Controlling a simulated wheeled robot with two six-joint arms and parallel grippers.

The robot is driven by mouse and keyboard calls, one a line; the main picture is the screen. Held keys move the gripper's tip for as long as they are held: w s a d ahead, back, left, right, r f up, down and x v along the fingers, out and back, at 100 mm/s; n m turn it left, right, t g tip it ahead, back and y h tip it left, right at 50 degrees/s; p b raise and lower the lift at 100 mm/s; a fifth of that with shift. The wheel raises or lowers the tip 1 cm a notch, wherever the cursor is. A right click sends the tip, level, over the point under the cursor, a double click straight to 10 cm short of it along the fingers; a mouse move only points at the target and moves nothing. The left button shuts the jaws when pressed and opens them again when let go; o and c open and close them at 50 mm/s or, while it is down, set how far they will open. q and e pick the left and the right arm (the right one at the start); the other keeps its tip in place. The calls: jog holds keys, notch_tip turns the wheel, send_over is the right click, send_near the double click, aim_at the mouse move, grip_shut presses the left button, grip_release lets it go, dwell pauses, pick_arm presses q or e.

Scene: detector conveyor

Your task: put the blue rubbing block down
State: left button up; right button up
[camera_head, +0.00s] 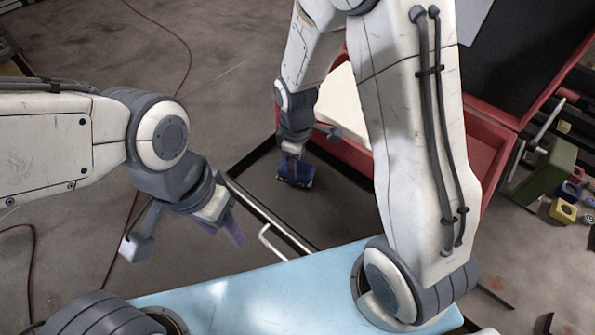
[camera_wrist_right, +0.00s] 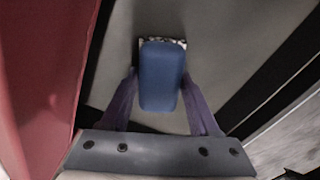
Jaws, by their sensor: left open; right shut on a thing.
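The blue rubbing block (camera_wrist_right: 161,76) is between the two fingers of my right gripper (camera_wrist_right: 162,98) in the right wrist view. A pale speckled edge shows at its far end. In the head view the block (camera_head: 294,169) is at the tip of my right arm, over a dark grey surface (camera_head: 262,195) beside the red case. I cannot tell whether the block touches that surface. My left gripper (camera_head: 222,226) is open and empty, left of the dark surface and over the floor.
A red case (camera_head: 481,150) with a raised dark lid stands behind my right arm, and its red wall (camera_wrist_right: 40,80) is close on the left in the wrist view. A metal handle (camera_head: 272,240) is at the front edge. A green box (camera_head: 545,168) and small coloured blocks lie at right.

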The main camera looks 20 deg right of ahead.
jog(key=shift+f, duration=0.15)
jog(key=o, duration=1.3)
